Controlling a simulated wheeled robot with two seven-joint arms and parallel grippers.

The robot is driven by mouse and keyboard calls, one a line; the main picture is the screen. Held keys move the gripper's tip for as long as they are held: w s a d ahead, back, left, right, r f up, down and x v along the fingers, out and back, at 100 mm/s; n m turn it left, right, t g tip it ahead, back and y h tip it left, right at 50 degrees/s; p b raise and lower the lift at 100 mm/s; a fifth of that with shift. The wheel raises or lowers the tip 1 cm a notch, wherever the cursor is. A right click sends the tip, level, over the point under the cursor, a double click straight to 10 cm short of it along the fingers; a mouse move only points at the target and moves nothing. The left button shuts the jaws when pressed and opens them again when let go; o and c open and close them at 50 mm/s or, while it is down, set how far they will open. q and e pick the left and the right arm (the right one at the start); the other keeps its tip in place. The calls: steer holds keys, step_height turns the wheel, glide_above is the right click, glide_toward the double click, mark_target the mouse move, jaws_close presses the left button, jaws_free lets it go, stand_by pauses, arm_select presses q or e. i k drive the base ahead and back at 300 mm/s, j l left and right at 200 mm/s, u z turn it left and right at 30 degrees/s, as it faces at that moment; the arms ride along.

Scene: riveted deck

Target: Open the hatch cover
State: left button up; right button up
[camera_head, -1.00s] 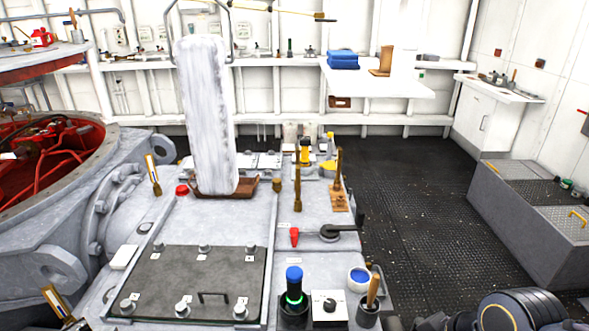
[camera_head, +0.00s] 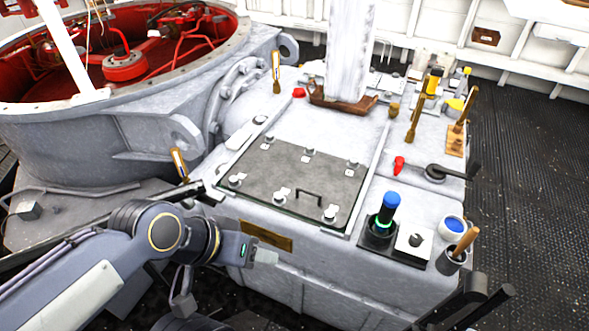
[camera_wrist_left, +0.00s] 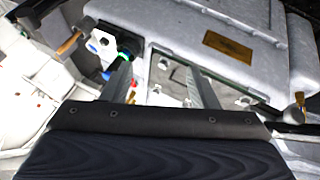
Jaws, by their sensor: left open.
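The hatch cover (camera_head: 275,172) is a dark grey flat plate lying closed on the light grey deck block. It has a black bar handle (camera_head: 309,195) near its front edge and several round fasteners with small white tags along its front and back edges. My left gripper (camera_head: 265,257) is in front of the block, below and apart from the cover. In the left wrist view its two fingers (camera_wrist_left: 162,85) are spread with nothing held between them, and part of the cover (camera_wrist_left: 168,74) shows beyond. Dark parts of my right gripper (camera_head: 478,305) show at the lower right; its jaws are unclear.
Right of the cover stand a blue-topped device with a green ring (camera_head: 386,212), a white knob box (camera_head: 413,241) and a cup with a wooden-handled tool (camera_head: 455,252). A black lever (camera_head: 440,172) is behind them. A tall white slab (camera_head: 348,50) stands at the back. A red-lined round opening (camera_head: 120,62) is at left.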

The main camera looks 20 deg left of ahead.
mark_target(312, 184)
steer(key=u, duration=0.45)
steer(key=l+u, duration=0.25)
steer(key=u, duration=0.2)
steer(key=l+u, duration=0.25)
steer(key=u, duration=0.15)
steer(key=l+u, duration=0.25)
steer(key=u, duration=0.2)
